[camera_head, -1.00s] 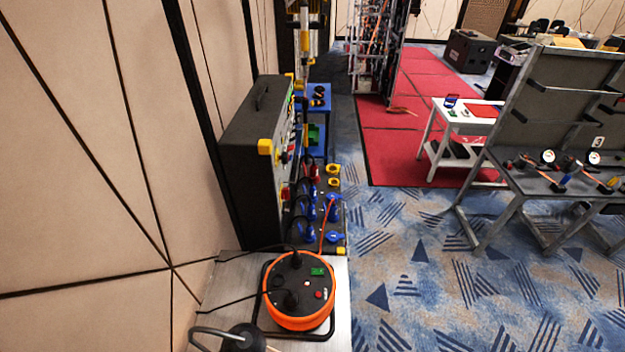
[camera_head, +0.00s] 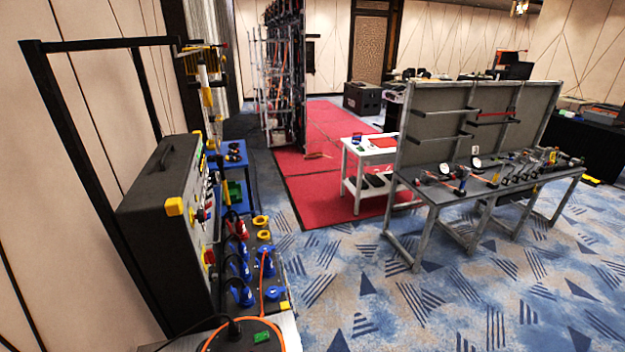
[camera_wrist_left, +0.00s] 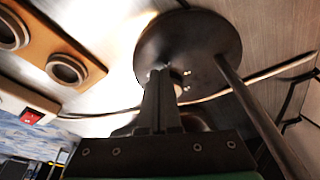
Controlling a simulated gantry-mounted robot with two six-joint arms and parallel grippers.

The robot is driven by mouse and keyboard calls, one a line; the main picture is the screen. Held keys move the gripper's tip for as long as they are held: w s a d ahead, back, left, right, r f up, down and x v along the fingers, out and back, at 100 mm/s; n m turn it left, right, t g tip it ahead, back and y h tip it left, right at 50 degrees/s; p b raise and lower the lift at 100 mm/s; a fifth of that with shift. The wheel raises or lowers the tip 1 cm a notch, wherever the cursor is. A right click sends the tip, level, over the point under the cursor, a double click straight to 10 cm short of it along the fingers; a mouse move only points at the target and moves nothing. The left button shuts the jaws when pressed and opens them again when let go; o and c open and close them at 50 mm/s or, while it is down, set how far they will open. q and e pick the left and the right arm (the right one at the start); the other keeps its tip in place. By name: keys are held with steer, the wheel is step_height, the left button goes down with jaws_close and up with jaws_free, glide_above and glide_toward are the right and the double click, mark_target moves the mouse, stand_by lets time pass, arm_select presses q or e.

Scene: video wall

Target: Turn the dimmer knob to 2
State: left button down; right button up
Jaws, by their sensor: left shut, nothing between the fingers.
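My left gripper (camera_wrist_left: 160,78) is shut and empty in the left wrist view. Its fingertips overlap the near part of a dark round lamp-like base (camera_wrist_left: 205,45). A small pale round piece with metal dots shows beside the fingertips; I cannot tell whether it is the dimmer knob or whether the fingers touch it. No number marks are readable. A dark rod (camera_wrist_left: 262,110) runs from the base to the lower right. Neither gripper shows in the head view.
A tan block with round grey openings (camera_wrist_left: 70,68) and a red rocker switch (camera_wrist_left: 32,117) lie left of the gripper. In the head view, a black panel case (camera_head: 165,215) stands by the wall; patterned carpet (camera_head: 400,320) is open at right.

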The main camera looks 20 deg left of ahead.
arm_select(q)
steer(key=shift+w+a, duration=0.2)
steer(key=shift+w, duration=0.1)
stand_by(0.4)
steer(key=shift+a, duration=0.65)
steer(key=shift+s, duration=0.5)
steer(key=w+p+v, duration=0.1)
steer(key=p+v, duration=0.4)
steer(key=p, duration=0.1)
steer(key=shift+w+r, duration=0.15)
steer(key=shift+r, duration=0.4)
